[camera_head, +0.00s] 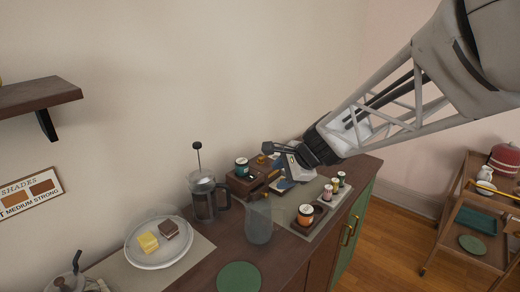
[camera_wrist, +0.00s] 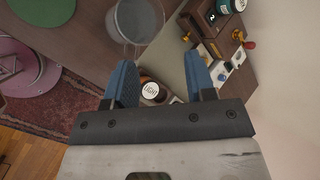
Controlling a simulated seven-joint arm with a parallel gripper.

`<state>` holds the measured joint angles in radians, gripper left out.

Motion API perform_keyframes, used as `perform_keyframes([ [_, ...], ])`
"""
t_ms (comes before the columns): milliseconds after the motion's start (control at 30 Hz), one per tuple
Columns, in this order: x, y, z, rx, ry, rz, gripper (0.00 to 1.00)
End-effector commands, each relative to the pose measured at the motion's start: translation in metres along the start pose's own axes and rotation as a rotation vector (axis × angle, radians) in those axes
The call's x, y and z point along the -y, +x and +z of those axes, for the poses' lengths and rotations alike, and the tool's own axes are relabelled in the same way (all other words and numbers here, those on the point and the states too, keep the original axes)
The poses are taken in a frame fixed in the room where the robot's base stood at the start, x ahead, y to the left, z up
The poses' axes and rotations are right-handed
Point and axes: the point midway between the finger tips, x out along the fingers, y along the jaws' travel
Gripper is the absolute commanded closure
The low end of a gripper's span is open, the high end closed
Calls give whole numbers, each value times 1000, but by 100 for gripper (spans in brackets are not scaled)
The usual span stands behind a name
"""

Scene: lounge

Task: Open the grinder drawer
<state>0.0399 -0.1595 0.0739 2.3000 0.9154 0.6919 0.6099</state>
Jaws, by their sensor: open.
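A brown wooden box, apparently the grinder (camera_head: 240,187), stands at the back of the counter against the wall. A dark green jar (camera_head: 242,167) and brass-coloured parts show on or beside it. In the wrist view the wooden body (camera_wrist: 208,25) is at the upper right, with a yellow knob close by. I cannot make out its drawer clearly. My gripper (camera_head: 283,184) hangs over the counter just right of the box. In the wrist view my gripper's blue fingers (camera_wrist: 160,76) are apart, with nothing held between them.
A clear pitcher (camera_head: 258,222) stands in front of the box, and a French press (camera_head: 203,200) to its left. An orange-labelled jar (camera_head: 305,215) stands on the right, near a tray of small jars (camera_head: 336,197). A cake plate (camera_head: 159,252) is at the left.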

Motion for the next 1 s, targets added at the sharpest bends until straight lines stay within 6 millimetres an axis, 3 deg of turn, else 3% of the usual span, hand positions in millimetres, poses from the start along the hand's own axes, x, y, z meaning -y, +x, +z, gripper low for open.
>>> perform_keyframes([
  [400,-13,-23,15,-20,-141,20,50],
  [1000,-13,-23,14,-20,-139,21,50],
])
